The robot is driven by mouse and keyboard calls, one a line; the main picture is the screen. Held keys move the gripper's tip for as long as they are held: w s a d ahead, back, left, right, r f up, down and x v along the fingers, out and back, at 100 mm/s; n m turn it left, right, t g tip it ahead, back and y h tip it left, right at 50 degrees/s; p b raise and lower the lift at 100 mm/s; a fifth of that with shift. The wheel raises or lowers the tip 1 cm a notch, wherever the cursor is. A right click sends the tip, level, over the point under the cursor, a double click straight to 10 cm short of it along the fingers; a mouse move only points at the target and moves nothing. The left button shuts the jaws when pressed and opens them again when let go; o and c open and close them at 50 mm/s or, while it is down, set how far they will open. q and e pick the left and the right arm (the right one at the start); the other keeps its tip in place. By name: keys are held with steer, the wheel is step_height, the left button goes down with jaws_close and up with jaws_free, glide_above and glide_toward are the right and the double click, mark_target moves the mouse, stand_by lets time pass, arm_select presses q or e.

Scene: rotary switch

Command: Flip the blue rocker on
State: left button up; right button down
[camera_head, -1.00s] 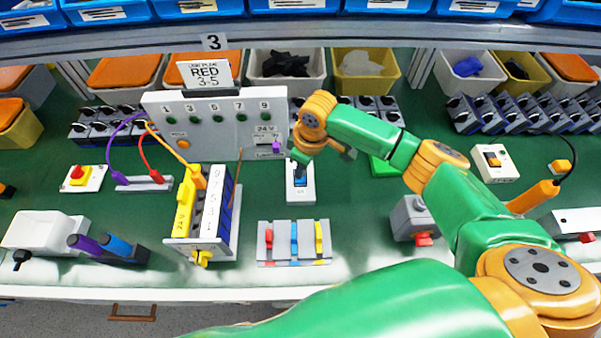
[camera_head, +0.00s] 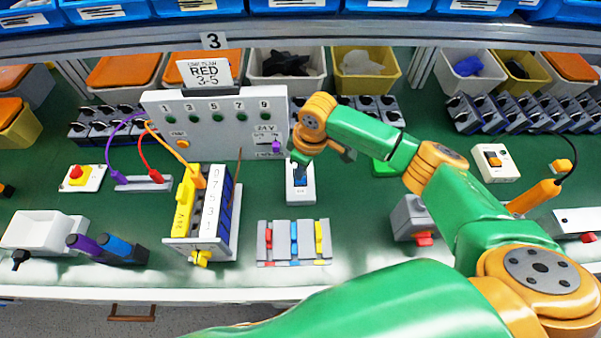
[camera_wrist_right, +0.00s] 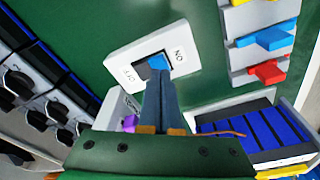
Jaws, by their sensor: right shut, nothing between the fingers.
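The blue rocker (camera_head: 301,181) sits in a white switch plate (camera_head: 301,194) on the green bench, below the grey panel's right end. In the right wrist view, the blue rocker (camera_wrist_right: 157,62) shows in its dark frame on the white plate (camera_wrist_right: 128,55), with lettering that reads ON at the right and OFF at the left. My right gripper (camera_head: 299,162) is shut and empty, pointing down at the rocker. In the right wrist view its fingertips (camera_wrist_right: 157,75) overlap the rocker's near edge; I cannot tell whether they touch. My left gripper is out of view.
The grey panel (camera_head: 215,145) with green numbered buttons stands just behind left. A block with red, blue and yellow levers (camera_head: 275,252) lies in front. A yellow-and-blue rack (camera_head: 180,240) stands at left. Bins line the back. Bare green surface lies right of the plate.

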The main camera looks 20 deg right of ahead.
steer(key=shift+f+b, duration=0.3)
steer(key=shift+f, duration=0.3)
step_height(320, 180, up, 7)
steer(key=p, duration=0.8)
steer(key=shift+f, duration=0.1)
stand_by(0.3)
